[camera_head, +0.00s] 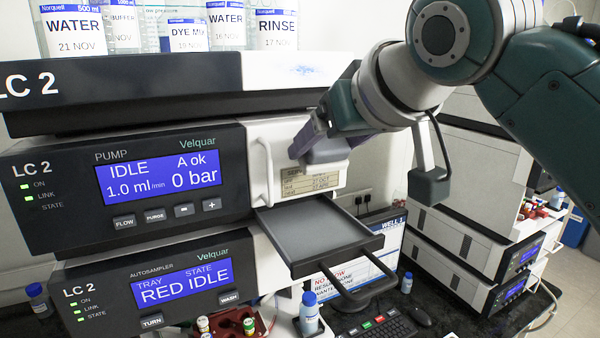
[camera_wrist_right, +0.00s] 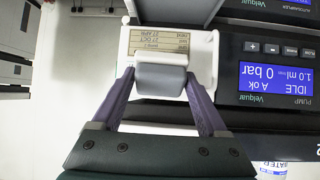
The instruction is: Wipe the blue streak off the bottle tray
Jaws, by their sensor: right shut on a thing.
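The bottle tray (camera_head: 180,76) tops the LC 2 stack, with a dark front at left and a white section at right. The blue streak (camera_head: 303,70) is a small faint smudge on that white section. My right gripper (camera_head: 311,146) is shut on a grey rounded block (camera_head: 327,151), below the streak and in front of the pump's white panel. The right wrist view shows the block (camera_wrist_right: 161,79) between the two purple fingers (camera_wrist_right: 161,88), near a printed label. Whether the block touches the panel I cannot tell. My left gripper is not in view.
Several labelled bottles (camera_head: 215,30) stand on the tray. An open empty drawer (camera_head: 310,232) juts out below my right gripper. A white handle (camera_head: 262,172) stands left of the label (camera_head: 308,184). A second stack (camera_head: 470,240) is at right, a keyboard (camera_head: 378,326) below.

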